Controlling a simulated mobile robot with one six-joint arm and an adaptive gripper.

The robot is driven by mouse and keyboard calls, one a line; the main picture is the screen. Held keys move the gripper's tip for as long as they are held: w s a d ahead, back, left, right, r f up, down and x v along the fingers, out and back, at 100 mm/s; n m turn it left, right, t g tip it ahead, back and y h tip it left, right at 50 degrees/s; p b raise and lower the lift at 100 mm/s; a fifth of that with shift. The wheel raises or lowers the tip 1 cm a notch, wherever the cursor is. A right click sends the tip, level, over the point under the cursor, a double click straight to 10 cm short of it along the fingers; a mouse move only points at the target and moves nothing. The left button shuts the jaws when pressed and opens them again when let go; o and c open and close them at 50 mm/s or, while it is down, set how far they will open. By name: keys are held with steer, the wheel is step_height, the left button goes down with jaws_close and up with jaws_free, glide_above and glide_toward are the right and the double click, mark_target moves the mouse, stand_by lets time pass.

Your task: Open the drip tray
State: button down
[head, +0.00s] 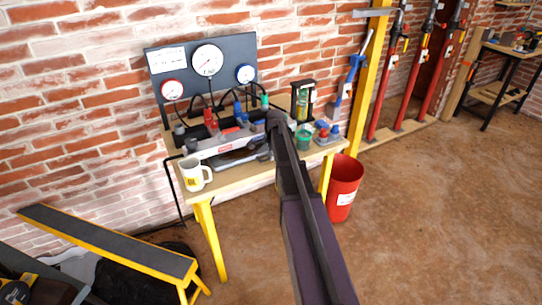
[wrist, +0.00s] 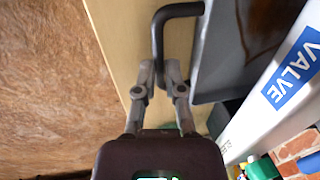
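The drip tray (wrist: 208,75) is a grey metal tray with a brown stain inside, and part of it shows beyond the white unit marked VALVE (wrist: 285,85). Its black bent handle (wrist: 175,12) stands out from the tray's edge. My gripper (wrist: 160,70) has one finger on each side of the handle, close against it, and appears shut on it. The fingers hide the handle's lower end. In the head view the dark tray (head: 232,157) shows at the front of the unit on the workbench (head: 235,178). My arm hides the fingers there.
A white mug (head: 193,174) stands at the bench's left front corner. A gauge panel (head: 205,68) rises behind the bench. A green jar (head: 304,137) and small coloured items stand at right. A red bucket (head: 344,186) is on the floor beside the bench; a yellow step (head: 110,240) is at left.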

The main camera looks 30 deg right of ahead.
steer(key=shift+s, duration=0.1)
steer(key=s, duration=1.3)
steer(key=shift+d, duration=0.2)
steer(key=c, duration=0.7)
jaws_free()
steer(key=shift+w, duration=0.1)
steer(key=shift+w, duration=0.15)
